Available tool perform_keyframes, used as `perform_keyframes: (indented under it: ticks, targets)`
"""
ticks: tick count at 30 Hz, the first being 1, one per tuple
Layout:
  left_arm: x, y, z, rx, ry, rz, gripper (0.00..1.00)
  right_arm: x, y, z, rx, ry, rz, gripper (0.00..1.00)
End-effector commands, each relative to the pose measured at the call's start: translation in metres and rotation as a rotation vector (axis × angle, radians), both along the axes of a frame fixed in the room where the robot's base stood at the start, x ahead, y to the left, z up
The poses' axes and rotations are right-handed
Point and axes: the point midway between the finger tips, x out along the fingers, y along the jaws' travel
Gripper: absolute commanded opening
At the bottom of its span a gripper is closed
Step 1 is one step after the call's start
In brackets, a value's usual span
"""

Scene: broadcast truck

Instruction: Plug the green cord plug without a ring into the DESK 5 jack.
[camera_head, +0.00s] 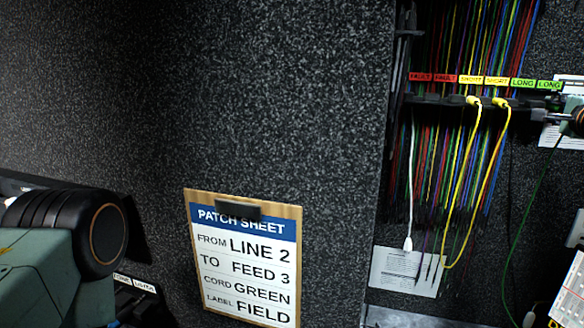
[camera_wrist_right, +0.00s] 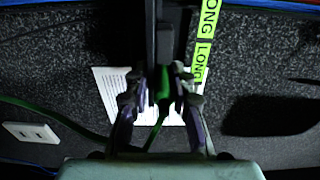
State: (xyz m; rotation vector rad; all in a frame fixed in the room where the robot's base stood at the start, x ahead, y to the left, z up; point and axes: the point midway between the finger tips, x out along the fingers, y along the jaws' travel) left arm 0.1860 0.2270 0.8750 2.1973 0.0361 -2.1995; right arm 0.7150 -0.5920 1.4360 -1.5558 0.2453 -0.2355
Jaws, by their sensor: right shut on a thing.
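My right gripper (camera_head: 540,116) is at the right edge of the head view, by the cord rack under the green LONG tags. In the right wrist view its fingers (camera_wrist_right: 162,98) are shut on a green cord plug (camera_wrist_right: 163,86). The green cord (camera_wrist_right: 75,127) trails from it to the left. In the head view the green cord (camera_head: 532,190) hangs down from the gripper. I cannot tell whether the held plug has a ring. The DESK 5 jack is not readable in either view. My left gripper is out of view.
The rack (camera_head: 440,99) holds two yellow cords (camera_head: 466,165) under SHORT tags. A white cord (camera_head: 411,190) hangs beside them. A patch sheet (camera_head: 245,262) on the wall reads LINE 2 to FEED 3, green, FIELD. A pale labelled panel (camera_head: 570,290) stands at lower right.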

Motion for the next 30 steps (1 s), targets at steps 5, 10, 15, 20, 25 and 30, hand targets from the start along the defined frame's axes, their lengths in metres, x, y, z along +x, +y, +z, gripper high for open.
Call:
perform_keyframes:
  ticks: [5, 10, 15, 20, 25, 30]
  targets:
    - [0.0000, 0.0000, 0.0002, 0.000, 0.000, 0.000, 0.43, -0.0004, -0.0007, 0.0073, -0.005, -0.014, -0.002, 0.00]
    - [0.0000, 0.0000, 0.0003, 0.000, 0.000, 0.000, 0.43, -0.0004, -0.0009, 0.0087, -0.006, -0.017, -0.003, 0.28]
    - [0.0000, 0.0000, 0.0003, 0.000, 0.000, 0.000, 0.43, -0.0004, -0.0008, 0.0078, -0.005, -0.015, -0.002, 0.42]
    - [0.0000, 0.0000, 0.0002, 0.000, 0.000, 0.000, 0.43, -0.0003, -0.0005, 0.0058, -0.003, -0.010, -0.002, 0.56]
    - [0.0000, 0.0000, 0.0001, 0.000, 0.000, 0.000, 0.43, -0.0002, -0.0005, 0.0044, -0.003, -0.009, -0.001, 0.70]
    - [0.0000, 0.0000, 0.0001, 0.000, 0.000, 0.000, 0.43, -0.0002, -0.0004, 0.0036, -0.002, -0.007, -0.001, 0.75]
